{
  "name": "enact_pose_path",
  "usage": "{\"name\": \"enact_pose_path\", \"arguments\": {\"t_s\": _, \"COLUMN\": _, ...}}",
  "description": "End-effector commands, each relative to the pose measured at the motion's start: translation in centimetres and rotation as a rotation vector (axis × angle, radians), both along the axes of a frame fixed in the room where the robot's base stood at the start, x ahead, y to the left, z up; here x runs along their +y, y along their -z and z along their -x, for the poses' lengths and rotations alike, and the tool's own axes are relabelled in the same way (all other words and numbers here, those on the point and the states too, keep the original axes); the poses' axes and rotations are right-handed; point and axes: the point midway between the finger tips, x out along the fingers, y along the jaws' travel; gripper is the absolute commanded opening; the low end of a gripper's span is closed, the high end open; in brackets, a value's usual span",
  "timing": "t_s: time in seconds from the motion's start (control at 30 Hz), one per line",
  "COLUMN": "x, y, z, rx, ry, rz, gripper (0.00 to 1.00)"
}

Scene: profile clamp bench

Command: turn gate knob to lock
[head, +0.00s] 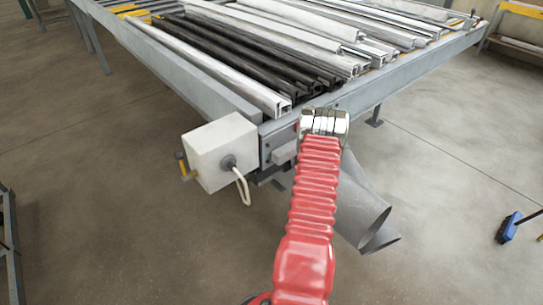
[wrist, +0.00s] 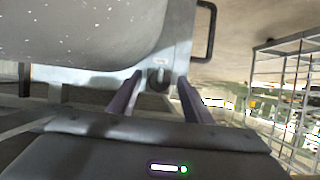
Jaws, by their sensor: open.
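In the wrist view, a small grey rounded part (wrist: 158,78), which looks like the gate knob, sits on a grey metal plate under a small pale label. My gripper (wrist: 161,82) is open. Its two dark purple fingers point toward this part, one on each side in the picture, with a gap between them. I cannot tell whether either finger touches it. In the head view my red-sleeved arm reaches the near corner of the profile bench (head: 178,70). My fingers and the knob are hidden there behind the arm.
A white box (head: 210,148) with a cable hangs at the bench corner, left of my arm. Metal profiles (head: 262,60) lie on the bench. A grey chute (head: 362,215) stands below, right of the arm. A black handle (wrist: 207,32) shows in the wrist view. Floor on both sides is mostly clear.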

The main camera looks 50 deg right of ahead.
Motion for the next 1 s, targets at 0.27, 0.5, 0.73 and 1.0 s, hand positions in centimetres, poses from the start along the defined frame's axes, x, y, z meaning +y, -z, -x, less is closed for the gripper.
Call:
{"name": "enact_pose_path", "arguments": {"t_s": 0.27, "x": 0.5, "y": -1.2, "z": 2.9, "rx": 0.0, "ry": 0.002, "rz": 0.0, "gripper": 0.46}}
{"name": "enact_pose_path", "arguments": {"t_s": 0.5, "x": 1.4, "y": -2.8, "z": 6.7, "rx": 0.0, "ry": 0.002, "rz": 0.0, "gripper": 0.46}}
{"name": "enact_pose_path", "arguments": {"t_s": 0.73, "x": 2.2, "y": -4.3, "z": 10.1, "rx": -0.001, "ry": 0.002, "rz": 0.0, "gripper": 0.46}}
{"name": "enact_pose_path", "arguments": {"t_s": 1.0, "x": 2.7, "y": -5.0, "z": 12.1, "rx": 0.001, "ry": 0.0, "rz": -0.001, "gripper": 0.46}}
